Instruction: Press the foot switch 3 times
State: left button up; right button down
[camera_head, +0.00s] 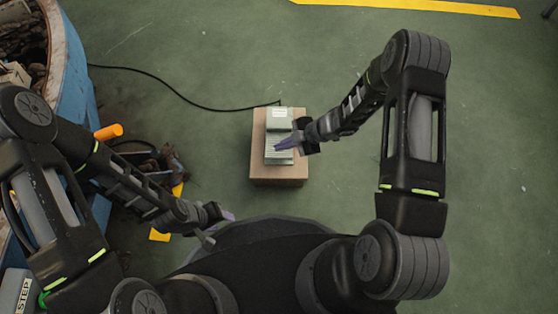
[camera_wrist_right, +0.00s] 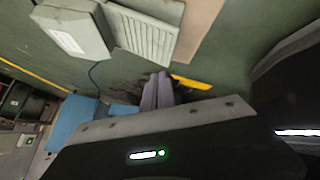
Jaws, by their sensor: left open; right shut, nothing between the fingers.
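The foot switch (camera_head: 279,124) is a pale grey-green pedal unit with a ribbed plate, lying on a brown cardboard box (camera_head: 279,175) on the floor. A black cable runs from its far end. My right gripper (camera_head: 284,146) is shut and empty, with its purple fingertips over the ribbed plate in the head view; whether they touch it I cannot tell. In the right wrist view the foot switch (camera_wrist_right: 140,32) is at the top, and the shut right fingers (camera_wrist_right: 160,88) show just below the ribbed plate. My left gripper (camera_head: 220,228) is open and empty, low near my base.
A blue curved container (camera_head: 72,75) with clutter stands at the left. An orange cylinder (camera_head: 108,131) and dark odds and ends lie beside it. The black cable (camera_head: 170,88) crosses the floor. The green floor right of the box is clear.

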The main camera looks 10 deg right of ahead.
jog(key=shift+s+f+b, duration=0.2)
jog(key=shift+f+b, duration=0.2)
jog(key=shift+f, duration=0.5)
jog(key=shift+f, duration=0.1)
dwell(1.3)
jog(key=shift+f, duration=0.3)
